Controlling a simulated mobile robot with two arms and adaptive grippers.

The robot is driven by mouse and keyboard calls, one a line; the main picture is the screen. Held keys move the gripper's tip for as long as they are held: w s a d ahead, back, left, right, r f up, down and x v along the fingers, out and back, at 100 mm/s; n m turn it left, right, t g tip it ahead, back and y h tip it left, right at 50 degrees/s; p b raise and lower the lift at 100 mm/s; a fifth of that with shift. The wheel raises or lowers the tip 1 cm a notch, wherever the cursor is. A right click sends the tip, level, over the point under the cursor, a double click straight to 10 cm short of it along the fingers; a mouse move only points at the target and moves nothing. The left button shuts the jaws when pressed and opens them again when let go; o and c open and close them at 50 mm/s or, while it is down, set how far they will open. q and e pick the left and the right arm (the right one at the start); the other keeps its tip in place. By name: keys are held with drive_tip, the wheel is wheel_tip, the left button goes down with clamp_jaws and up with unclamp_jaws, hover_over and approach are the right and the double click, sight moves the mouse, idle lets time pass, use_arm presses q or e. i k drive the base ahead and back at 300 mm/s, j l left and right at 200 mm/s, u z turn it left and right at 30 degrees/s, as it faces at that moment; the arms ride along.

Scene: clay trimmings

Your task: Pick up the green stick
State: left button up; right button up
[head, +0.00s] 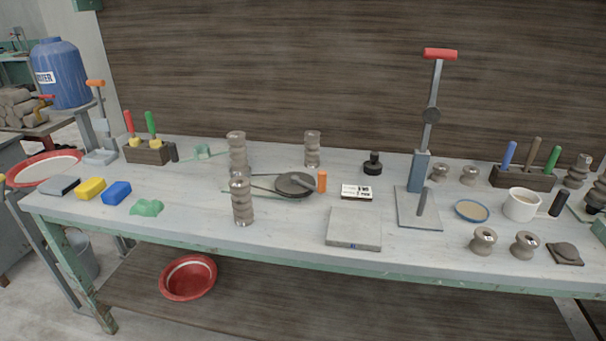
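Two green sticks are in the head view. One green stick (151,123) stands nearly upright in a brown wooden block (147,155) at the left back of the table, beside a red stick (129,122); yellow parts show at their bases. Another green stick (553,159) stands tilted in a dark wooden block (522,181) at the right back, with a blue stick (509,154) and a brown stick (533,151). The lower ends of the sticks are hidden by the blocks. Neither of my grippers is in view.
Ribbed grey-brown columns (241,199) stand left of centre. A tall red-handled press (431,130) stands right of centre, left of the right block. A cup (521,205) stands in front of that block. A grey slab (354,229) lies at the front. Yellow (90,189) and blue blocks (116,193) lie front left.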

sight(556, 150)
drive_tip(key=l+z, duration=0.15)
drive_tip(key=z, duration=1.35)
